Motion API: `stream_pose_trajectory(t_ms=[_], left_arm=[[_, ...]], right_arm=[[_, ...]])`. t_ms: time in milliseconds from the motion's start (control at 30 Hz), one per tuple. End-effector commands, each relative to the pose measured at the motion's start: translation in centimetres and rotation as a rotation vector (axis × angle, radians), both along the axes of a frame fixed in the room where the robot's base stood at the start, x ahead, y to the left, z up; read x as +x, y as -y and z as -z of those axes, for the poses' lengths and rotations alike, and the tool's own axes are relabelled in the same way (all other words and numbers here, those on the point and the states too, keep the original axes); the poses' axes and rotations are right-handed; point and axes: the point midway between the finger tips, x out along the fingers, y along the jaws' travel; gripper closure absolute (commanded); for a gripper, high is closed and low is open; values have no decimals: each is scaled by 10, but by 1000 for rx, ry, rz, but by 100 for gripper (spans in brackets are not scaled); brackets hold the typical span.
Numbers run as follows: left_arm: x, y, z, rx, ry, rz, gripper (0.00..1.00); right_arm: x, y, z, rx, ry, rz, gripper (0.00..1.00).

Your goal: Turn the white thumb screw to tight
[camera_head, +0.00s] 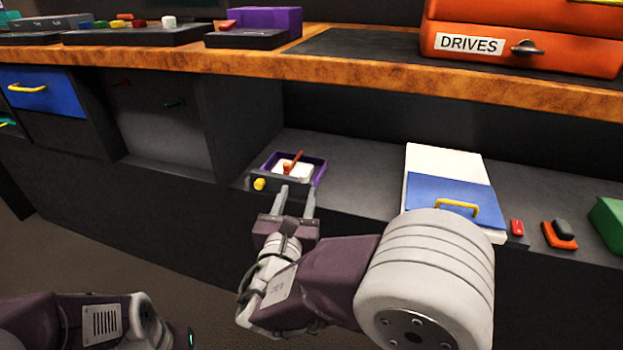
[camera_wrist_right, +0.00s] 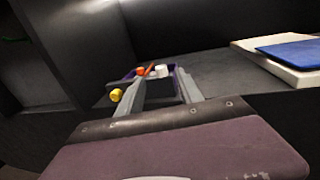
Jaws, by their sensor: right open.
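My right gripper (camera_head: 295,196) is open, its two fingers spread and empty. It points at a small purple-rimmed panel (camera_head: 318,176) on the lower shelf, just in front of it. In the panel are a white part (camera_head: 281,174) and an orange-red stick (camera_head: 292,160). The right wrist view shows a white knob-like piece (camera_wrist_right: 162,71) between the fingertips (camera_wrist_right: 160,82), beyond them; it may be the thumb screw. I cannot tell how tight it is. A yellow knob (camera_head: 259,184) is on the panel's front left. My left gripper is not in view.
The wooden counter edge (camera_head: 330,68) overhangs the shelf. The shelf between panel and box is clear.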

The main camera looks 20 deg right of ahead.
Motion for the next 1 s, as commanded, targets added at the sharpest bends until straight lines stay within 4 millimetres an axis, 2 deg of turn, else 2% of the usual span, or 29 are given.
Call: stream_pose_trajectory(t_ms=[200, 400, 533, 767, 900, 933, 1000], left_arm=[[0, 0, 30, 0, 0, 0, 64], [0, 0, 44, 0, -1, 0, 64], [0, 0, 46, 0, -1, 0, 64], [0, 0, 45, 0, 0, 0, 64], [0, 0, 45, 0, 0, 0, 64], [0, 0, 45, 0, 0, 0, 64], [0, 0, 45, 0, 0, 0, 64]], right_arm=[[39, 21, 6, 2, 4, 10, 57], [70, 33, 3, 0, 2, 8, 57], [78, 36, 1, -2, 1, 5, 57], [79, 36, 0, -2, 0, 4, 57], [78, 36, 0, -2, 0, 4, 96], [78, 36, 0, -2, 0, 4, 100], [78, 36, 0, -2, 0, 4, 100]])
